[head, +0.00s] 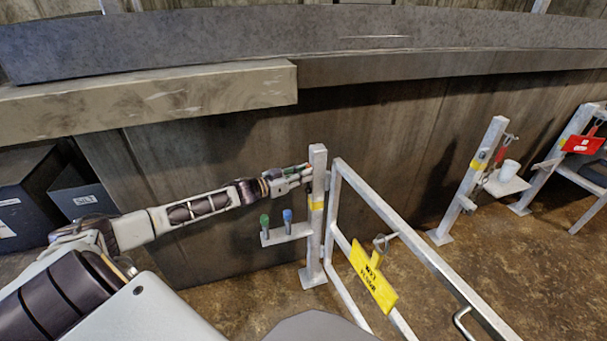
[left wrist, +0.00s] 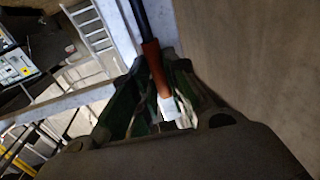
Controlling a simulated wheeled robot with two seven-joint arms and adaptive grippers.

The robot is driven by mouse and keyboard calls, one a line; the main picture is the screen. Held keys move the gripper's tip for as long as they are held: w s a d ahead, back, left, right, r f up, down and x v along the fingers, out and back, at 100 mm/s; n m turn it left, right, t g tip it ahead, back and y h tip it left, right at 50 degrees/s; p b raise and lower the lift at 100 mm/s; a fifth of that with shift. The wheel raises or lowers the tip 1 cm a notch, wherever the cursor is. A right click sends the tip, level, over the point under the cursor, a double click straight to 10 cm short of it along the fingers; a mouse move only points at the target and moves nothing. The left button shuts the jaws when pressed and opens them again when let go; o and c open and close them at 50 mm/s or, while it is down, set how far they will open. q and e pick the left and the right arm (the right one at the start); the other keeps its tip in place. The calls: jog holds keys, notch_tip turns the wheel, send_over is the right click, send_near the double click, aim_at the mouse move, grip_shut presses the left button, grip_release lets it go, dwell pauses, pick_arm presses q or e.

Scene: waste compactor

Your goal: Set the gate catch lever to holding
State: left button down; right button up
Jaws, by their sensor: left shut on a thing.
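The catch lever shows in the left wrist view as a black rod with a red-brown grip (left wrist: 153,62) and a pale tip (left wrist: 168,107). My left gripper (left wrist: 160,88) is shut on the red-brown grip, with a dark green finger on each side. In the head view my left gripper (head: 303,171) is at the upper part of the grey gate post (head: 316,240), on its left side. The lever is hidden there by the gripper and post, and I cannot read its setting. The grey tube gate (head: 400,226) stands to the right of the post. My right gripper is not in view.
A small shelf (head: 284,236) on the post holds a green and a blue item. A yellow sign (head: 372,278) hangs on the gate. A concrete ledge (head: 150,96) overhangs my left arm. Another post (head: 474,180) stands at the right. Brown floor lies open between.

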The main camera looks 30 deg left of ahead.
pick_arm(q)
jog(key=shift+s+d, duration=0.1)
jog(key=shift+s+d+f+m+p, duration=0.1)
jog(key=shift+s+d+m+p, duration=0.35)
jog(key=shift+m+p, duration=0.45)
jog(key=shift+s+d+m, duration=0.1)
jog(key=shift+d+m, duration=0.15)
jog(key=shift+m, duration=0.05)
jog(key=s+d+f+m+h, duration=0.2)
jog(key=s+d+f+m, duration=0.1)
jog(key=m, duration=0.7)
jog(key=shift+s+d+f+t, duration=0.35)
jog(key=shift+d+f, duration=0.25)
jog(key=shift+f, duration=0.2)
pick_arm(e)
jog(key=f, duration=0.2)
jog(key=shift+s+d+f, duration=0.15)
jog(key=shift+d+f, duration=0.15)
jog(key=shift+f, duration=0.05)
pick_arm(q)
jog(key=shift+h, duration=0.3)
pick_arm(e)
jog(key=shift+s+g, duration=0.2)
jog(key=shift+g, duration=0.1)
